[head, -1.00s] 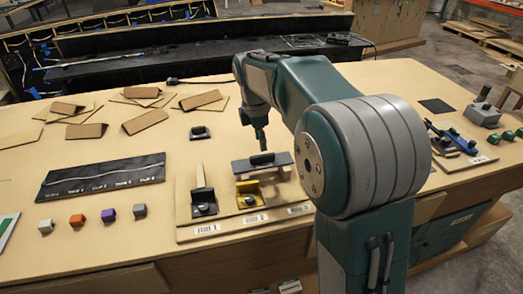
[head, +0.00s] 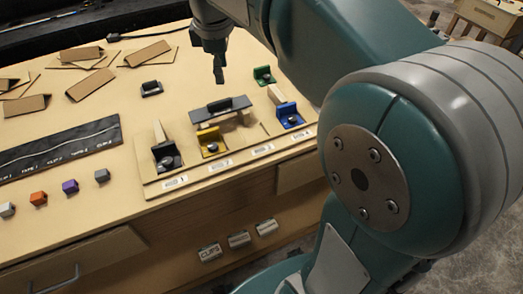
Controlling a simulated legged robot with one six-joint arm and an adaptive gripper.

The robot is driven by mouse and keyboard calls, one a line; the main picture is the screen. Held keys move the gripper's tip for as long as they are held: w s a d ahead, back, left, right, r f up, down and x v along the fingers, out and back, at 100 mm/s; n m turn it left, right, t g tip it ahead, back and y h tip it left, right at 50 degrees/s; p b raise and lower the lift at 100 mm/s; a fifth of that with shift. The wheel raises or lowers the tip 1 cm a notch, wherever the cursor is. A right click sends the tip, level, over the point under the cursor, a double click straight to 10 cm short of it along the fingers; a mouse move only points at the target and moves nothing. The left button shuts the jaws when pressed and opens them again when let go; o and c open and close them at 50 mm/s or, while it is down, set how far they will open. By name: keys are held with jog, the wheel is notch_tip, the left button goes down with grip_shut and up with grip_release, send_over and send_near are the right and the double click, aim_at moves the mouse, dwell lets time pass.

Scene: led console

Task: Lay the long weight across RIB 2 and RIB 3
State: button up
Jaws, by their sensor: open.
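The long weight (head: 236,106), a dark grey bar with a black handle on top, lies across wooden ribs on the board (head: 200,173). A pale rib (head: 243,119) shows under its right part; the support under its left part is mostly hidden behind the yellow clamp (head: 209,142) by label 2. The bar looks about level. My gripper (head: 219,76) is open and empty above the handle, pointing down, with a gap between them.
A black clamp (head: 166,156) sits at rib 1, and a blue clamp (head: 289,115) at label 4. A green clamp (head: 263,75) and a black one (head: 151,89) stand behind. Several small cubes (head: 70,187) lie at left. My arm hides the right side.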

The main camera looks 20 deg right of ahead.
jog(key=s+f+m+t, duration=0.2)
jog(key=s+f+m, duration=0.2)
jog(key=s, duration=0.5)
jog(key=s+f+m+t, duration=0.1)
jog(key=s+f+m, duration=0.3)
jog(key=s+m, duration=0.4)
jog(key=shift+s+d+f+m+t+y, duration=0.15)
jog(key=shift+s+d+m+t+y, duration=0.2)
jog(key=shift+s, duration=0.7)
jog(key=shift+a, duration=0.1)
